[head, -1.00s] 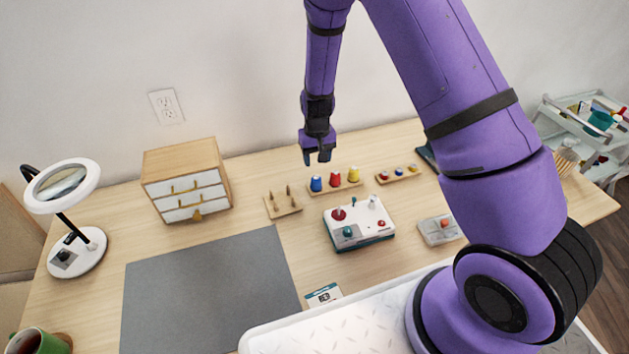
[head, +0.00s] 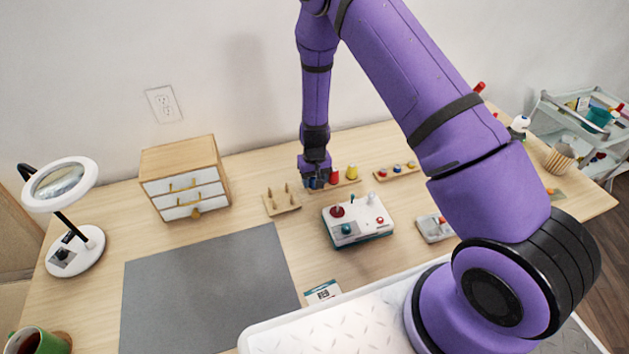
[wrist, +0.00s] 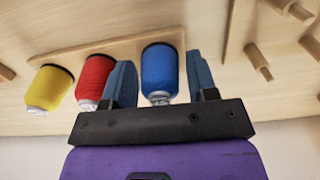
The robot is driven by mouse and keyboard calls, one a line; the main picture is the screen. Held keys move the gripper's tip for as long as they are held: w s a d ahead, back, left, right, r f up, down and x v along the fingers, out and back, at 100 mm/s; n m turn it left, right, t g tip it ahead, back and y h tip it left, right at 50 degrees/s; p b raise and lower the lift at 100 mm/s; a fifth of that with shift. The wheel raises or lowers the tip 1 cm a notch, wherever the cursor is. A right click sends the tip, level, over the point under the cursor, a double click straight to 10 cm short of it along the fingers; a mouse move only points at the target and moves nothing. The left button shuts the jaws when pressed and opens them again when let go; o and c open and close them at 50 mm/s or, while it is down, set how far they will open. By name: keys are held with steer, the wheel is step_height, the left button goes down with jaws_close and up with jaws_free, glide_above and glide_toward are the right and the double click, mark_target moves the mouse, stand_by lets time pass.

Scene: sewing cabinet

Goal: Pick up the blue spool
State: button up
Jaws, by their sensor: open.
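The blue spool (wrist: 160,70) stands on a wooden holder beside a red spool (wrist: 94,78) and a yellow spool (wrist: 48,88) in the wrist view. My gripper (wrist: 163,75) is open, with one blue-grey finger on each side of the blue spool; I cannot tell whether either finger touches it. The left finger lies between the blue and red spools. In the head view my gripper (head: 314,182) is down at the holder and mostly hides the blue spool. The red spool (head: 334,177) and yellow spool (head: 352,172) show just to its right.
An empty peg board (head: 281,203) lies left of the spools. A white box with knobs (head: 358,222) sits in front. A small drawer cabinet (head: 185,180) and a grey mat (head: 210,290) are farther left. Another holder with small coloured pieces (head: 397,172) is to the right.

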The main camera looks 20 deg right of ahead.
steer(key=shift+c, duration=0.2)
steer(key=c, duration=0.6)
steer(key=shift+c, duration=0.2)
